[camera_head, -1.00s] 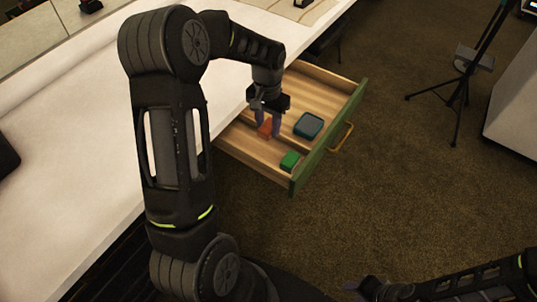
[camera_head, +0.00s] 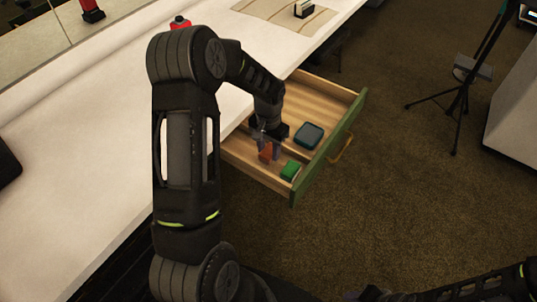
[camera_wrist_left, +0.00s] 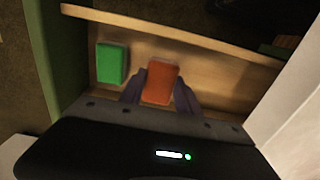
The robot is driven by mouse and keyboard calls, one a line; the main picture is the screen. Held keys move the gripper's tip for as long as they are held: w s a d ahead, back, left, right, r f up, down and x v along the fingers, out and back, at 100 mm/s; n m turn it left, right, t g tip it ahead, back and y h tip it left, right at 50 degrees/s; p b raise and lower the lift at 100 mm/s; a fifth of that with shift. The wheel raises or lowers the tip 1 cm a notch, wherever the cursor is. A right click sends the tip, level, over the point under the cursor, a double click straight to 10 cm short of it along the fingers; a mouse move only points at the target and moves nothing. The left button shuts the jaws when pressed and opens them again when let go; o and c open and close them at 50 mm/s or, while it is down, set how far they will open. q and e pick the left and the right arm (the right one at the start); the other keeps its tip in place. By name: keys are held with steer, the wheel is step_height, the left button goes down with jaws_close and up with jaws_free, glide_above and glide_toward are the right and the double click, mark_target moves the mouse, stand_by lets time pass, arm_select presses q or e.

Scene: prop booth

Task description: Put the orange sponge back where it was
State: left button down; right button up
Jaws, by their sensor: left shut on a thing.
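The orange sponge (camera_head: 265,152) is between the fingers of my left gripper (camera_head: 269,151), inside the open drawer's near compartment. In the left wrist view the orange sponge (camera_wrist_left: 161,81) sits between the two dark fingers of the left gripper (camera_wrist_left: 160,92), which is shut on it. Whether the sponge touches the drawer floor is hard to tell. A green sponge (camera_head: 290,170) lies beside it toward the drawer front, and shows in the left wrist view (camera_wrist_left: 112,63). The wooden drawer (camera_head: 325,92) has a green front. My right gripper is not clearly visible; only part of that arm shows at the bottom right.
A dark teal box (camera_head: 308,135) lies in the drawer's other part. The white tabletop (camera_head: 100,110) overhangs the drawer's left side. A red-and-black object (camera_head: 180,23) and a small block on a striped mat (camera_head: 270,14) are on the table. A tripod (camera_head: 465,85) stands on the carpet.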

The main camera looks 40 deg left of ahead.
mark_target(269, 151)
arm_select(q)
steer(key=shift+f, duration=1.4)
steer(key=shift+f, duration=0.25)
steer(key=c, duration=0.9)
jaws_free()
steer(key=shift+r, duration=0.1)
steer(key=shift+o, duration=0.2)
steer(key=shift+r, duration=0.1)
step_height(269, 151, up, 12)
steer(key=shift+r+b, duration=0.1)
steer(key=shift+b, duration=0.25)
